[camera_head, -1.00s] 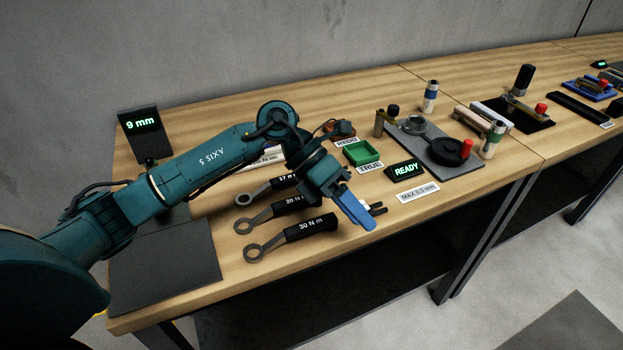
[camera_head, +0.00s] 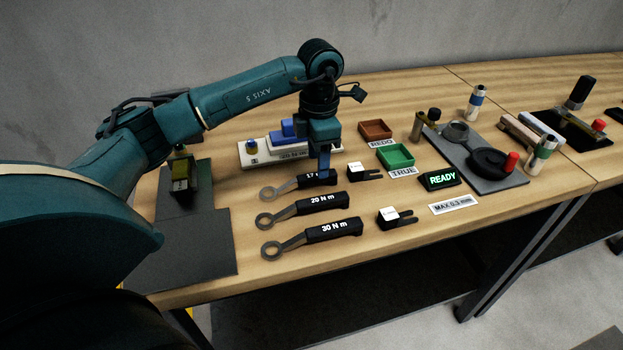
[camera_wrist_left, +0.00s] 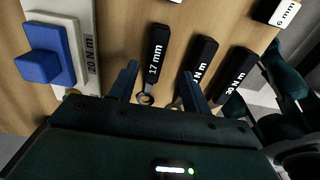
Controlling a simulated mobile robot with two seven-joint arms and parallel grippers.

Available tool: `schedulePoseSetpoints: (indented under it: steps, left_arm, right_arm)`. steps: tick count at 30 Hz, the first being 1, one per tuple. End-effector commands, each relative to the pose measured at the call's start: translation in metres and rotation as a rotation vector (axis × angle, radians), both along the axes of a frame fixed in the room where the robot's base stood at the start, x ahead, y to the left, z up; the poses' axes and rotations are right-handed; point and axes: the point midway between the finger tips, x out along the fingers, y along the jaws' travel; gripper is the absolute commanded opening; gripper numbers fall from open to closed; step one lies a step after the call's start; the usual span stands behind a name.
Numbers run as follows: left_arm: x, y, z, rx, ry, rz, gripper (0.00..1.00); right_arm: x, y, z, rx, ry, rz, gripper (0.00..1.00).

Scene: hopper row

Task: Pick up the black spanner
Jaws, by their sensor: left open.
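Three black-handled tools with grey ring heads lie side by side on the bench. The one farthest back, marked 17 mm, is the spanner (camera_head: 282,189); it also shows in the left wrist view (camera_wrist_left: 158,50). The other two are marked 20 N m (camera_head: 320,204) and 30 N m (camera_head: 325,232). My left gripper (camera_head: 323,170) points down over the spanner's handle and partly hides its label. In the left wrist view my left gripper (camera_wrist_left: 160,82) is open, with the spanner between its fingers in the picture. I cannot tell the height gap. My right gripper is not seen.
A white holder with a blue block (camera_head: 289,131) stands just behind the spanner. Small black pieces with white tops (camera_head: 357,170) (camera_head: 389,215) lie to its right. Brown (camera_head: 375,128) and green trays (camera_head: 396,153) are farther right. A dark mat (camera_head: 200,250) lies left.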

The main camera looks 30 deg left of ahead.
Motion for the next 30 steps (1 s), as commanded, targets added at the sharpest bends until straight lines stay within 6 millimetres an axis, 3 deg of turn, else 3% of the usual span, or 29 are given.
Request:
schedulePoseSetpoints:
  steps: [12, 21, 30]
  left_arm:
    - [0.001, 0.007, -0.049, -0.002, 0.003, -0.001, 0.48]
    - [0.002, 0.007, -0.054, -0.002, -0.001, -0.001, 0.48]
    - [0.002, 0.007, -0.053, -0.003, 0.000, -0.001, 0.24]
  right_arm:
    - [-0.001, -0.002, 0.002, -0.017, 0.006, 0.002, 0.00]
    - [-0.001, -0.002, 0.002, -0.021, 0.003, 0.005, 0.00]
    - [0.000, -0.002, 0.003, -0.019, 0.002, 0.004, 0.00]
